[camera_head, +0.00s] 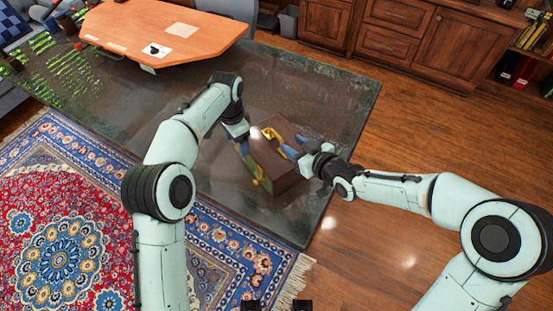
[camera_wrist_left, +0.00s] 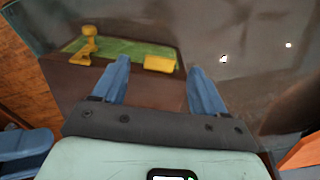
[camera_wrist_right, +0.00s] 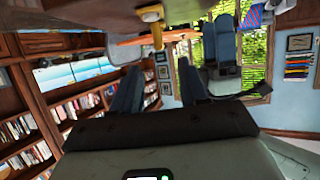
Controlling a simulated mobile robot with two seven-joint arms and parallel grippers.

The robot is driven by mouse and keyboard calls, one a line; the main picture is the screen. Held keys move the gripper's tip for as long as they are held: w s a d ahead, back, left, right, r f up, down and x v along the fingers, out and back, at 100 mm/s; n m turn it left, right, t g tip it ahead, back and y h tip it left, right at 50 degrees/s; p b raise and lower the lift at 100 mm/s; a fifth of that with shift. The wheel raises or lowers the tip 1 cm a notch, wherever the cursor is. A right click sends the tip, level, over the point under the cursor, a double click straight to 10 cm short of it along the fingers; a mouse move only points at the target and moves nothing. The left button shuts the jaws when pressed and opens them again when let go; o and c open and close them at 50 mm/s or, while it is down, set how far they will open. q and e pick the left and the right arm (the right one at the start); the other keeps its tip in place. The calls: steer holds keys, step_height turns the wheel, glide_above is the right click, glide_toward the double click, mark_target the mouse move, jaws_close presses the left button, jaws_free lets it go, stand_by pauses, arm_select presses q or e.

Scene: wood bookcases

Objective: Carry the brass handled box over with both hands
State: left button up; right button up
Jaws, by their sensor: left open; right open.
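The brown box (camera_head: 275,165) sits on the dark glossy table, with a green panel and yellow brass fittings. In the head view one brass handle (camera_head: 268,133) shows at its far edge. My left gripper (camera_head: 247,152) is open at the box's left side. In the left wrist view a yellow brass piece (camera_wrist_left: 160,63) shows between its fingers, and another brass fitting (camera_wrist_left: 87,45) lies farther left; contact is unclear. My right gripper (camera_head: 289,146) is open by the box's right side. In the right wrist view a brass handle (camera_wrist_right: 151,22) shows beyond its fingertips, apart from them.
The dark table (camera_head: 330,100) is bare around the box. An orange-brown wooden desk (camera_head: 140,32) stands at the back left. Wood cabinets (camera_head: 400,30) line the back right. A patterned rug (camera_head: 60,240) covers the floor at the left, and bare wood floor lies at the right.

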mark_target(278, 136)
arm_select(q)
step_height(278, 136, down, 7)
steer(key=shift+f, duration=0.1)
arm_select(e)
steer(key=x, duration=0.7)
steer(key=shift+r, duration=0.1)
arm_select(q)
steer(key=shift+c, duration=0.3)
arm_select(e)
steer(key=shift+c, duration=0.3)
arm_select(q)
steer(key=c, duration=0.5)
arm_select(e)
steer(key=c, duration=0.5)
arm_select(q)
steer(key=c, duration=0.5)
arm_select(e)
jaws_close()
arm_select(q)
jaws_close()
